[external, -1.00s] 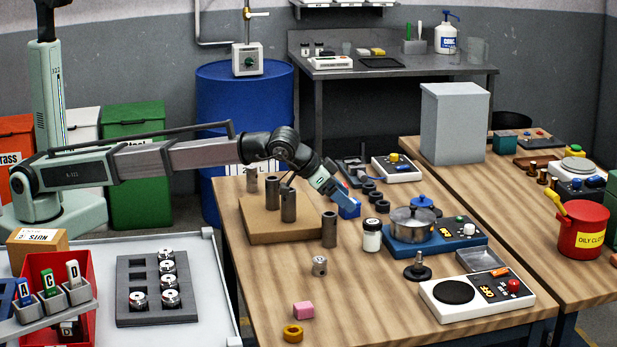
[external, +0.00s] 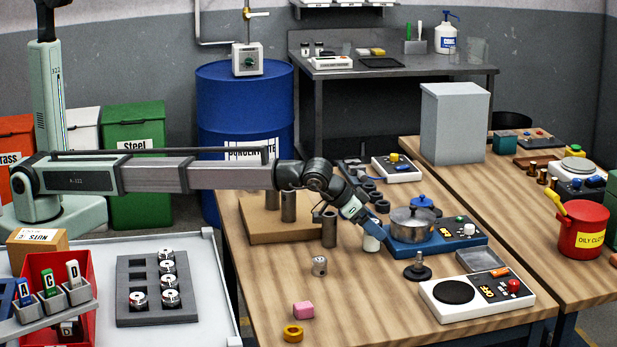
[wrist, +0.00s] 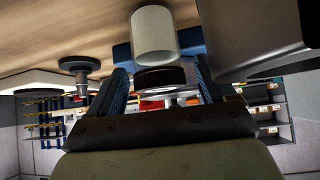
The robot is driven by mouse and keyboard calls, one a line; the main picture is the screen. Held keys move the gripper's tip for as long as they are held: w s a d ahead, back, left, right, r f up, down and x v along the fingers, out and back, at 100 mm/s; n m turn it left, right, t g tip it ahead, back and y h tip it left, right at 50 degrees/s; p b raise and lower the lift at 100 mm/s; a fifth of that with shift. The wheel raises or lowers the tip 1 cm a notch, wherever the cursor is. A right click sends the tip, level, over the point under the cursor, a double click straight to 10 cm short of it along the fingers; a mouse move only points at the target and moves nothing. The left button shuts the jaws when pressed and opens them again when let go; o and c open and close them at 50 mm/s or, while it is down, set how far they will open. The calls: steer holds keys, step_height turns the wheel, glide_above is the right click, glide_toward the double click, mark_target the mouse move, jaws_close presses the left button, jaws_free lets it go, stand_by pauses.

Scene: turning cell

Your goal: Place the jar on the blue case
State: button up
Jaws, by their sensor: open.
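The jar (external: 371,240) is a small white jar with a dark lid, upright on the wooden table, its top mostly hidden by my gripper in the external view. In the wrist view the jar (wrist: 153,35) shows with its lid toward my gripper. My gripper (external: 377,230) has blue fingers and is tilted down at the jar. The wrist view shows its fingers (wrist: 160,72) apart, one on each side of the lid; contact is not clear. The blue case (external: 404,247) is the low blue appliance just right of the jar, with a metal pot (external: 411,222) on its left part.
A dark round-based stand (external: 418,271) is in front of the blue case. A white hotplate (external: 452,292) is at the front right. Metal cylinders (external: 329,230) stand left of the jar. The table front has a pink block (external: 303,310) and a yellow ring (external: 293,332).

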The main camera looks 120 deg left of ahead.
steer(key=shift+c, duration=0.2)
steer(key=c, duration=1.2)
